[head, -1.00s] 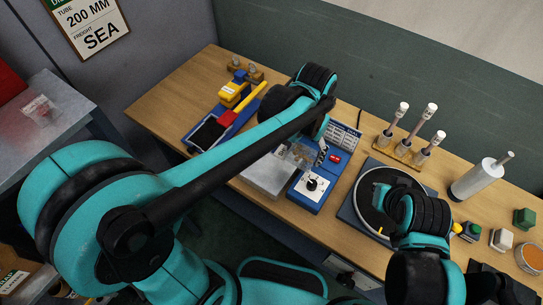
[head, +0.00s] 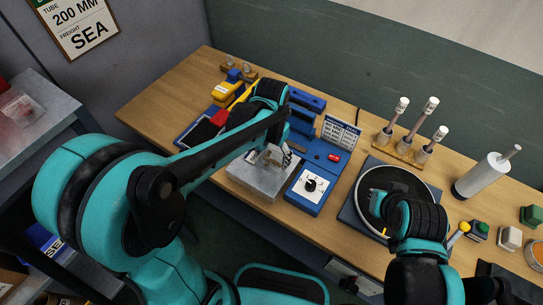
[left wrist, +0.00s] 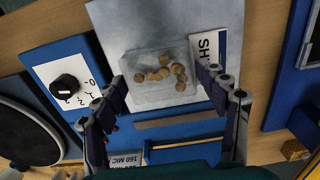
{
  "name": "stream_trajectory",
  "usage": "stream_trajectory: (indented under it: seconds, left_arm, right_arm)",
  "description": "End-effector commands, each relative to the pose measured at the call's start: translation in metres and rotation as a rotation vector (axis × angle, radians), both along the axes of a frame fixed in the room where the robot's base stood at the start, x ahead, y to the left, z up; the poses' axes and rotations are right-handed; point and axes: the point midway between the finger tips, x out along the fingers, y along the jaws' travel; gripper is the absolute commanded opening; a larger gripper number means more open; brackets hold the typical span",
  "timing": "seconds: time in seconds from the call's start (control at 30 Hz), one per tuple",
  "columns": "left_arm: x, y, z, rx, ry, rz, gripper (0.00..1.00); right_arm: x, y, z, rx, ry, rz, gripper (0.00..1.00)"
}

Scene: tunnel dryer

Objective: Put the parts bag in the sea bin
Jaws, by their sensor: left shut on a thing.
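The parts bag (left wrist: 163,74) is a clear pouch with several round tan pieces. It sits between the fingertips of my left gripper (left wrist: 160,88) in the left wrist view. My left gripper (head: 281,154) is shut on it, over the grey metal plate (head: 254,181) of the blue sealer; I cannot tell whether the bag touches the plate.
A wall sign (head: 80,22) reads 200 MM and SEA. A grey side table (head: 50,105) at the left holds another clear bag (head: 22,106). A blue dial box (head: 309,190), a dark turntable (head: 372,185) and upright tubes (head: 411,140) occupy the wooden bench.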

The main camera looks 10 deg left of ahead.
Motion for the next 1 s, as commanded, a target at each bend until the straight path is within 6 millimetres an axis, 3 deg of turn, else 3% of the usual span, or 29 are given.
stream_trajectory:
  seconds: [0.17, 0.2, 0.27, 0.3, 0.67, 0.77, 1.0]
  left_arm:
    - [0.000, 0.000, -0.003, 0.000, 0.000, 0.000, 0.34]
    - [0.000, 0.000, -0.004, 0.000, 0.000, 0.000, 0.75]
    - [0.000, 0.000, -0.003, 0.000, 0.000, 0.000, 0.91]
    - [0.000, 0.000, -0.003, 0.000, 0.000, 0.000, 0.93]
    - [0.000, 0.000, 0.001, 0.000, 0.000, 0.000, 0.93]
    - [0.000, 0.000, 0.013, 0.000, 0.000, 0.000, 0.93]
    - [0.000, 0.000, 0.066, 0.000, 0.000, 0.000, 0.93]
  right_arm:
    - [0.000, 0.000, -0.002, 0.000, 0.000, 0.000, 0.00]
    - [0.000, 0.000, -0.003, 0.000, 0.000, 0.000, 0.00]
    - [0.000, 0.000, -0.002, 0.000, 0.000, 0.000, 0.00]
    - [0.000, 0.000, -0.002, 0.000, 0.000, 0.000, 0.00]
    - [0.000, 0.000, 0.001, 0.000, 0.000, 0.000, 0.00]
    - [0.000, 0.000, 0.006, 0.000, 0.000, 0.000, 0.00]
    - [0.000, 0.000, 0.026, 0.000, 0.000, 0.000, 0.00]
